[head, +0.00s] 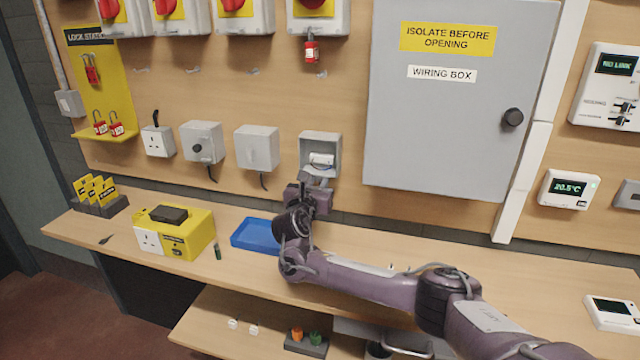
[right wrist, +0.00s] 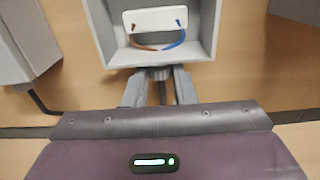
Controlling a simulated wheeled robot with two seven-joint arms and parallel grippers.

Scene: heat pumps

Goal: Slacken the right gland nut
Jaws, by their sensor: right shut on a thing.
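An open grey box (head: 333,145) hangs on the board, the rightmost in its row. It also shows in the right wrist view (right wrist: 207,35), with a white block (right wrist: 155,19) and a brown and a blue wire inside. The gland nut (right wrist: 158,73) is a dark round part under the box's bottom wall. My right gripper (right wrist: 157,88) is shut on it from below, one finger on each side, and hides much of it. In the head view my right gripper (head: 316,182) is just under the box. My left gripper is not in view.
A closed grey box (head: 257,147) with a hanging cable is to the left. The wiring box (head: 450,130) is close on the right. A blue tray (head: 257,234) and a yellow unit (head: 175,232) stand on the bench below.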

